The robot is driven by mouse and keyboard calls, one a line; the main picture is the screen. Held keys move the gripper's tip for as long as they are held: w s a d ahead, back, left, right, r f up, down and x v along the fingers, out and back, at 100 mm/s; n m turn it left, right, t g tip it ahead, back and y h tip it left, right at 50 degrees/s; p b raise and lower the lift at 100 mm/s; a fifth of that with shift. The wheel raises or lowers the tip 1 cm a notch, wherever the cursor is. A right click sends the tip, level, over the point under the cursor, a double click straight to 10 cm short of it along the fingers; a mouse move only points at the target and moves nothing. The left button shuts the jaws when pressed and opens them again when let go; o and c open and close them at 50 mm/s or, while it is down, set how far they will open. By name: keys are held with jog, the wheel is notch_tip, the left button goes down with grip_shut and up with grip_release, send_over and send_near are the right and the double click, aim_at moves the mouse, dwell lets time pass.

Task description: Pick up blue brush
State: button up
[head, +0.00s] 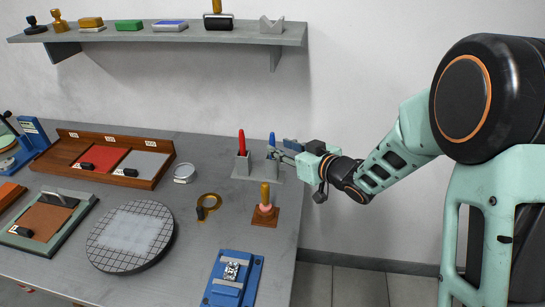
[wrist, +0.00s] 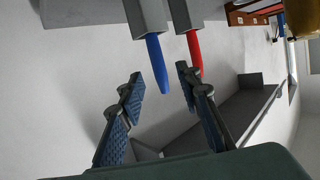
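The blue brush (head: 272,137) stands upright in a grey holder (head: 243,172) near the table's back right, only its upper part showing in the head view. In the wrist view, the blue brush (wrist: 157,62) sticks out of its grey socket, its tip reaching between my two fingertips. My gripper (head: 277,149) comes in from the right beside the brush. In the wrist view my gripper (wrist: 159,76) is open, with visible space on both sides of the brush. The brush's lower end is hidden in the holder.
A red brush (head: 241,142) stands in the same holder, left of the blue one; it also shows near my right finger in the wrist view (wrist: 195,55). A yellow-handled stamp-like tool (head: 265,207) stands in front. A shelf (head: 160,36) hangs on the wall above.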

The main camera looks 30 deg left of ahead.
aim_at(274, 145)
jog(key=shift+x, duration=2.8)
jog(key=shift+w+d+f, duration=0.1)
jog(key=shift+f, duration=0.05)
grip_shut()
